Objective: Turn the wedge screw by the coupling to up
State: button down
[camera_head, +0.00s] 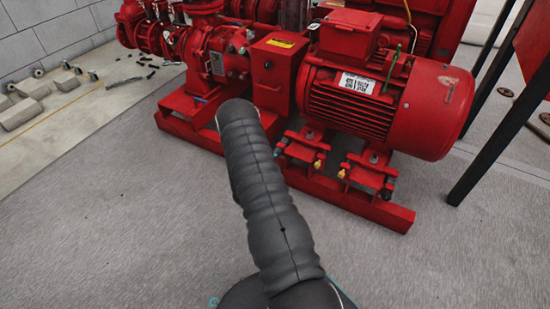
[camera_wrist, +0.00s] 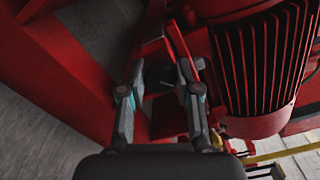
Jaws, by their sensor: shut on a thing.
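My gripper (camera_wrist: 158,76) shows in the wrist view with its two fingers closed in on a small dark piece between the tips. This piece appears to be the wedge screw (camera_wrist: 157,72); its shape and turn are too dark to tell. It sits between red metal parts beside the ribbed red motor (camera_wrist: 262,65). In the head view my arm covers the gripper. The red coupling guard box (camera_head: 273,75) stands left of the motor (camera_head: 362,95). Red adjusting mounts (camera_head: 307,147) with small yellow parts sit under the motor.
The red base frame (camera_head: 385,211) runs along the front of the pumpset. A red pump (camera_head: 215,60) stands at the left. Dark posts of a stand (camera_head: 492,140) rise at the right. The grey floor (camera_head: 110,220) in front is clear.

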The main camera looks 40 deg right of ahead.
jog(key=shift+f+m+b, duration=0.1)
jog(key=shift+m+b, duration=0.45)
jog(key=shift+m, duration=0.75)
jog(key=shift+s, duration=0.1)
jog(key=shift+a, duration=0.1)
jog(key=c, duration=0.8)
grip_release()
jog(key=v, duration=1.2)
